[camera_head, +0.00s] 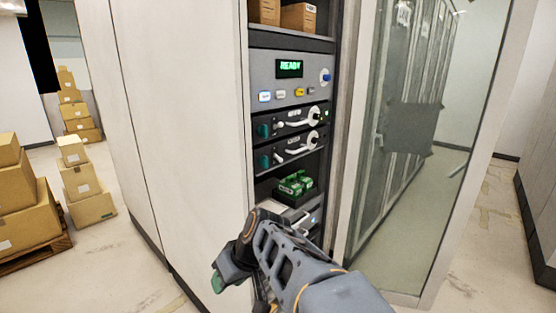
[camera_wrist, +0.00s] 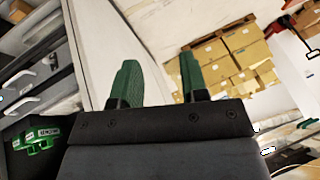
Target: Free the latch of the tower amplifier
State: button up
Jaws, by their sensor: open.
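Two dark rack units with teal knobs and pale lever handles sit one above the other in the rack: an upper unit (camera_head: 290,122) and a lower unit (camera_head: 290,149). Their labels are too small to read, so I cannot tell which is the tower amplifier. Each lever lies across its unit's front towards a round fitting at the right. My gripper (camera_head: 219,279) is below and left of the units, outside the rack, apart from both. In the wrist view my gripper (camera_wrist: 158,82) has its green fingers apart with nothing between them.
A grey panel (camera_head: 275,77) reading READY, with coloured buttons, is above the units. Green items (camera_head: 296,183) lie in a dark tray below. A glass door (camera_head: 408,150) stands open at right. Cardboard boxes (camera_head: 25,205) are stacked at left. The floor between is clear.

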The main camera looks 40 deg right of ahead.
jog(key=w+d+r+t+y, duration=0.2)
jog(key=w+d+r+t, duration=0.3)
jog(key=d, duration=0.3)
jog(key=n+t+h, duration=0.2)
jog(key=t+h, duration=0.1)
jog(key=t, duration=0.5)
send_near(267, 158)
jog(key=w+p, duration=0.1)
jog(key=w, duration=0.2)
jog(key=w+a+p, duration=0.1)
jog(key=w, duration=0.1)
jog(key=w+p, duration=0.1)
jog(key=w, duration=0.2)
jog(key=shift+w+a+p, duration=0.2)
jog(key=shift+w+p, duration=0.1)
jog(key=shift+p, duration=0.1)
jog(key=shift+w+a, duration=0.1)
jog(key=shift+w, duration=0.6)
jog(key=shift+c, duration=0.3)
grip_shut()
